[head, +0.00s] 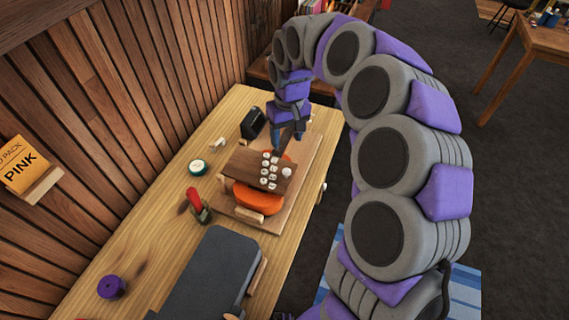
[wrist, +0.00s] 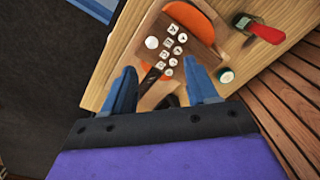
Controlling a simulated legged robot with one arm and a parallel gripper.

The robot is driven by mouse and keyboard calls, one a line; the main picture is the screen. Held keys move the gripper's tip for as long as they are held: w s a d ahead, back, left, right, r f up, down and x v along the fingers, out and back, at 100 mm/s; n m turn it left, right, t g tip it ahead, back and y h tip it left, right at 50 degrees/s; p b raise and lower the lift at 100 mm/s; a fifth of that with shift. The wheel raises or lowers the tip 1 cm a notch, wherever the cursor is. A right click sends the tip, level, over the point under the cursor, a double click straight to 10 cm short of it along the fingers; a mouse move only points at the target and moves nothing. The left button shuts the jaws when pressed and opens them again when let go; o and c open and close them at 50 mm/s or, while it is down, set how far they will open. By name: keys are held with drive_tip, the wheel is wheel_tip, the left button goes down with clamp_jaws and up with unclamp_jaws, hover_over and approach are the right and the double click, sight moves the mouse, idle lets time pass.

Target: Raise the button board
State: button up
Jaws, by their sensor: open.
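The button board (head: 244,163) is a dark brown panel with several white, marked buttons. In the head view it lies over an orange rounded piece (head: 258,200) on a wooden base. The board also shows in the wrist view (wrist: 203,52), ahead of my fingers. My gripper (head: 288,138) is above the board's far end. In the wrist view my gripper (wrist: 162,86) has its two blue fingers spread apart. A dark narrow strip (wrist: 151,77) runs from the board into the space between them. I cannot tell whether the fingers touch anything.
A black object (head: 252,123) stands beyond the base. A green-and-white round tin (head: 198,167) and a red-handled tool (head: 195,199) are to its left. A dark grey case (head: 208,275) and a purple roll (head: 111,287) are nearer. The slatted wall bounds the bench at left.

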drive_tip(key=w+f, duration=0.2)
drive_tip(key=w, duration=0.2)
drive_tip(key=b, duration=0.1)
approach(286, 170)
wheel_tip(286, 170, down, 8)
drive_tip(key=shift+s+r, duration=0.1)
drive_tip(key=shift+a+f, duration=0.15)
drive_tip(key=shift+f, duration=0.65)
clamp_jaws()
